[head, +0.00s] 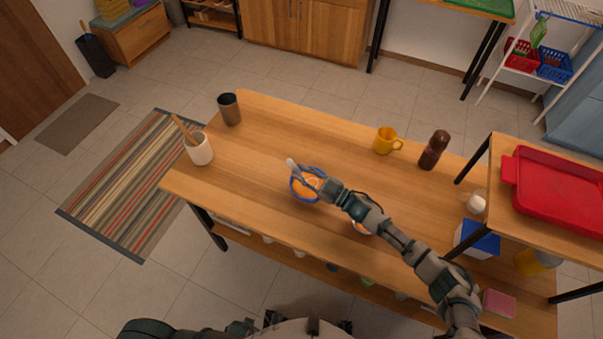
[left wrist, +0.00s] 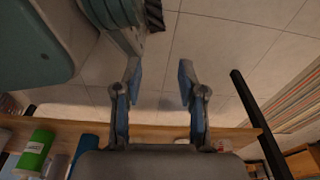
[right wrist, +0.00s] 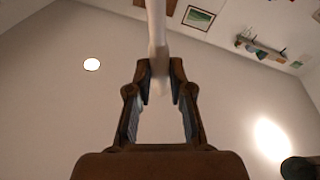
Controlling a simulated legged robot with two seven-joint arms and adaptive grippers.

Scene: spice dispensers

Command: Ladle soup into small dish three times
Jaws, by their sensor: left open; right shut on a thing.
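A blue-rimmed bowl (head: 295,194) with orange soup stands on the wooden table in the head view. My right gripper (head: 327,190) is over the bowl's right side. It is shut on a pale ladle handle (right wrist: 156,28), which rises from between the fingers in the right wrist view; its pale end (head: 291,164) shows above the bowl in the head view. The ladle's scoop is hidden. An orange-filled small dish (head: 360,229) is mostly hidden by my right arm. My left gripper (left wrist: 159,85) is open and empty, over the floor near a wooden edge.
On the table stand a white utensil pot (head: 201,151), a dark cup (head: 229,109), a yellow mug (head: 384,141) and a brown grinder (head: 433,150). A raised shelf with a red tray (head: 555,190) is at the right.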

